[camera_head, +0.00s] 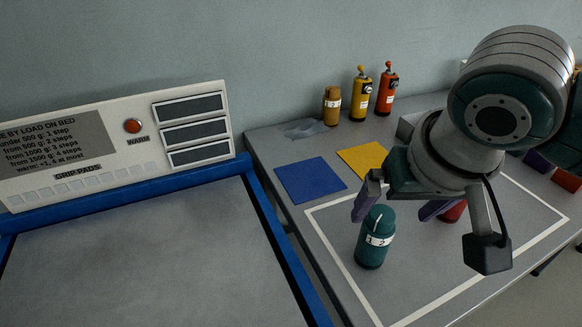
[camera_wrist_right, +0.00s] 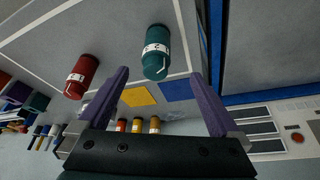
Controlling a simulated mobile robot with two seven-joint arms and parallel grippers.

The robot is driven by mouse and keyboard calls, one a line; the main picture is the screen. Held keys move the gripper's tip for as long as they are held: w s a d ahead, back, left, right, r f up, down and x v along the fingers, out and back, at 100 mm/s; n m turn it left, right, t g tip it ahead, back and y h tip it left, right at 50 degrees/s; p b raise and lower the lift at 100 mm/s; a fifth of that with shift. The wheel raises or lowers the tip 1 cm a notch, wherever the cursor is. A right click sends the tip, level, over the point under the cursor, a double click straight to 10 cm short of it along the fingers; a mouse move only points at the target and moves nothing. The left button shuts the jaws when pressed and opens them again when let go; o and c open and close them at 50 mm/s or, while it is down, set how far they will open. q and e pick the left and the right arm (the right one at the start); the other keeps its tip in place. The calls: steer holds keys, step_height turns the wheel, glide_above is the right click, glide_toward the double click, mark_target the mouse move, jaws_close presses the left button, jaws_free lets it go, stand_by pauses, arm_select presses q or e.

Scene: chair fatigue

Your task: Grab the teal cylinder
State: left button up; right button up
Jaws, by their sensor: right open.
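The teal cylinder (camera_head: 375,240) stands upright on the grey table inside a white outlined area, with a white label facing the camera. It also shows in the right wrist view (camera_wrist_right: 155,55), beyond the fingers and nearer the right one. My right gripper (camera_head: 402,211) is open and empty, its purple fingers just above and behind the cylinder in the head view. In the right wrist view my right gripper (camera_wrist_right: 160,88) has a wide gap between its fingers. I see no contact with the cylinder. My left gripper is not in view.
A red cylinder (camera_wrist_right: 83,76) stands close by, partly hidden behind the gripper in the head view (camera_head: 453,211). Blue (camera_head: 310,180) and yellow (camera_head: 362,158) squares lie behind. Brown (camera_head: 332,106), yellow (camera_head: 362,95) and red (camera_head: 387,90) bottles stand at the back. A blue-edged panel (camera_head: 150,260) is left.

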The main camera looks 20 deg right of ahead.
mark_target(384, 224)
steer(key=b+x, duration=0.1)
steer(key=x, duration=0.4)
steer(key=shift+d, duration=0.15)
steer(key=x, duration=0.1)
steer(key=b+x, duration=0.1)
steer(key=x, duration=0.1)
steer(key=b+x, duration=0.1)
steer(key=x, duration=0.1)
steer(key=shift+w+d+r, duration=0.15)
steer(key=shift+w+d, duration=0.05)
steer(key=shift+d, duration=0.05)
steer(key=shift+c, duration=0.3)
jaws_close()
